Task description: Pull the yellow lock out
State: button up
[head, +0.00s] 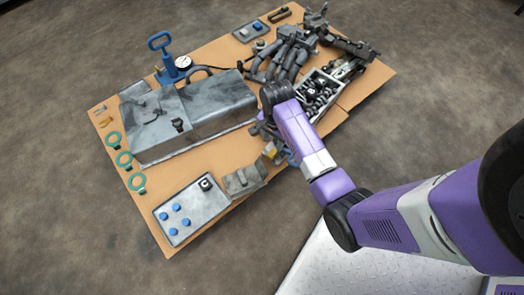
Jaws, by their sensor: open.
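A small yellow piece (269,151), which looks like the yellow lock, shows at the right edge of the cardboard, just left of my purple arm. It is small and partly crowded by dark parts, so its exact shape and seating cannot be told. My gripper (264,130) is at the end of the arm, below the black wrist joint, and looks dark and mostly hidden against the dark parts. It is open and seems a little above the yellow piece in the picture. I cannot tell whether they touch.
The cardboard sheet (155,222) holds a large grey metal housing (215,103), a blue hand pump (168,60) with a gauge, green rings (123,159), and a grey plate with blue caps (190,207). A parts tray (318,95) and dark pipes (290,52) lie beyond my arm.

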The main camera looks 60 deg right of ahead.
aim_at(273, 152)
jog(key=shift+s+a+f, duration=0.1)
jog(key=shift+s+f, duration=0.05)
jog(key=shift+s, duration=0.05)
notch_tip(273, 152, down, 8)
jog(key=b, duration=0.4)
jog(key=shift+r, duration=0.25)
grip_shut()
dwell(1.0)
